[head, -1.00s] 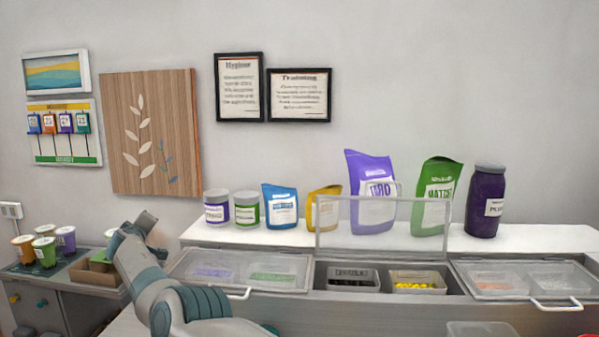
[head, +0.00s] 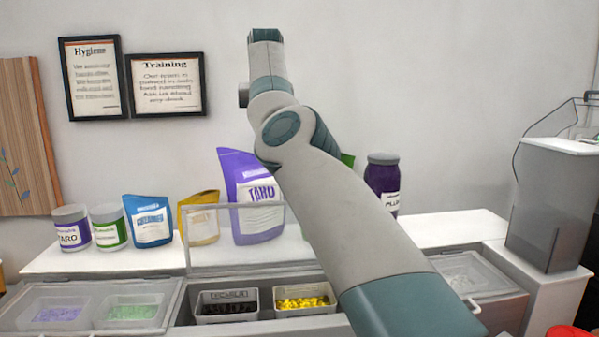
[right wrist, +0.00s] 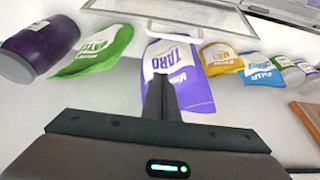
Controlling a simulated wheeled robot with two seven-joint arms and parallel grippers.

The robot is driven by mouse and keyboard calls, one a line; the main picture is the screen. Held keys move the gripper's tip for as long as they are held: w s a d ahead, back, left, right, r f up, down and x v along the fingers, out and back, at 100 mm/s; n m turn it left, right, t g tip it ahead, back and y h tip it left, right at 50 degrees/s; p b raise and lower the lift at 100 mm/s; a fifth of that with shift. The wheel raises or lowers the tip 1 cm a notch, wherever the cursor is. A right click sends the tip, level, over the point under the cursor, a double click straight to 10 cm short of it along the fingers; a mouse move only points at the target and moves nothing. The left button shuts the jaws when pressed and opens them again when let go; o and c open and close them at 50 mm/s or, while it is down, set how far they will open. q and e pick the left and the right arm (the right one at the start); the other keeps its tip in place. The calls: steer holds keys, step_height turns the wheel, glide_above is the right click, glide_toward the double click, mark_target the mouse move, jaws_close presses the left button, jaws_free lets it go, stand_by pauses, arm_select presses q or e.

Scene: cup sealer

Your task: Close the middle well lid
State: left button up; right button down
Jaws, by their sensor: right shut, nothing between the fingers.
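The middle well lid (head: 235,238) is a clear framed panel standing open, upright at the back of the middle well (head: 180,318). A black-filled tub (head: 227,304) and a yellow-filled tub (head: 304,299) sit uncovered in that well. The lid's pale handle also shows near the top of the right wrist view (right wrist: 172,36). My right arm crosses the head view in front of the counter; its fingers cannot be made out there. In the right wrist view my right gripper (right wrist: 161,80) is shut and empty, apart from the lid. My left gripper is out of view.
Behind the lid stand a purple taro bag (head: 245,190), a yellow bag (head: 199,218), a blue bag (head: 148,222) and a dark purple jar (head: 382,183). The left well lid (head: 90,290) lies shut. A grey machine (head: 550,205) stands at the right.

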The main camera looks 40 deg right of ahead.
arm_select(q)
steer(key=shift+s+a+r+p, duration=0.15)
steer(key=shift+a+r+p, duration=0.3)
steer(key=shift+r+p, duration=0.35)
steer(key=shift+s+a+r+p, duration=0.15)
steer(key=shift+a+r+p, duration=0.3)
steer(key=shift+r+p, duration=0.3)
arm_select(e)
step_height(320, 180, down, 9)
steer(key=a, duration=0.1)
steer(key=shift+s, duration=0.35)
steer(key=shift+a, duration=0.15)
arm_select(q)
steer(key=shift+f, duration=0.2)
arm_select(e)
steer(key=shift+f, duration=0.1)
